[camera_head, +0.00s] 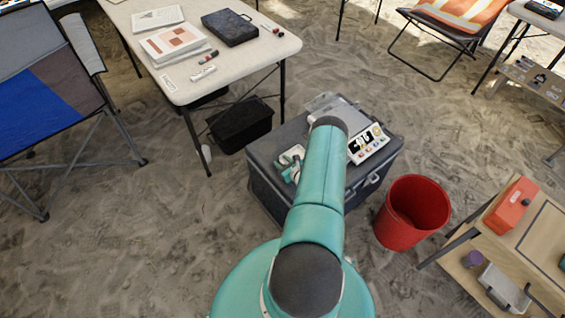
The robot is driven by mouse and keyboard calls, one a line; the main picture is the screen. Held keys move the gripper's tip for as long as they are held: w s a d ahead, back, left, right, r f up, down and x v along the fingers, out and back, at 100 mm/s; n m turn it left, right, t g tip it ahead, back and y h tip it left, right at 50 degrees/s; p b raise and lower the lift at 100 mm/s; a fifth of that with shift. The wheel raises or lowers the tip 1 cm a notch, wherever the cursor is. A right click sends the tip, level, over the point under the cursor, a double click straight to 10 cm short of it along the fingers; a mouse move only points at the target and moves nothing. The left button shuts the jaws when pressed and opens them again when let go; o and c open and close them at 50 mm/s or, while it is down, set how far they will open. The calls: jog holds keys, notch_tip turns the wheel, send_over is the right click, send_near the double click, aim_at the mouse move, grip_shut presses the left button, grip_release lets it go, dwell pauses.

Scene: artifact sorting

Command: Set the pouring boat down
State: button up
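My teal arm reaches forward over a dark grey storage case (264,183) and hides much of its top. A small white and teal piece (291,160) shows left of the arm, low over the case; it looks like part of my gripper, but its fingers cannot be made out. I cannot pick out the pouring boat; it may be hidden behind my arm. Whether my gripper holds anything cannot be seen.
A white tray with small coloured items (368,144) lies on the case's right side. A red bin (412,212) stands right of the case. A black crate (240,125) and a white table (265,45) are behind left. A wooden table (480,250) is at right. Sand lies open at left.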

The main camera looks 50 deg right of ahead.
jog(key=v, duration=1.2)
jog(key=shift+r, duration=0.1)
jog(key=w+a+r+n+t+y, duration=0.1)
jog(key=w+a+r+n+y, duration=0.3)
jog(key=w+r, duration=0.55)
jog(key=w+a+r+n+g+y, duration=0.35)
jog(key=a+r+n, duration=0.45)
jog(key=r, duration=0.4)
jog(key=w+a+r+n+g+y, duration=0.2)
jog(key=w+a+r+n+y, duration=0.25)
jog(key=a+r+n, duration=0.6)
jog(key=s+a+r+n+g+h, duration=0.1)
jog(key=s+a+r+n+g, duration=0.25)
jog(key=a+r, duration=0.4)
jog(key=s+a+r+n+g, duration=0.2)
jog(key=s+a+r, duration=0.2)
jog(key=a+r, duration=0.3)
jog(key=s+a+r+n+t+h, duration=0.1)
jog(key=s+a+r+n+h, duration=0.1)
jog(key=s+r+n, duration=0.3)
jog(key=s+a+r+n+t+h, duration=0.1)
jog(key=s+a+r+n+h, duration=0.1)
jog(key=s+r+n+h, duration=0.3)
jog(key=s+r, duration=0.1)
jog(key=s, duration=0.3)
jog(key=shift+a+r, duration=0.3)
jog(key=shift+r, duration=0.1)
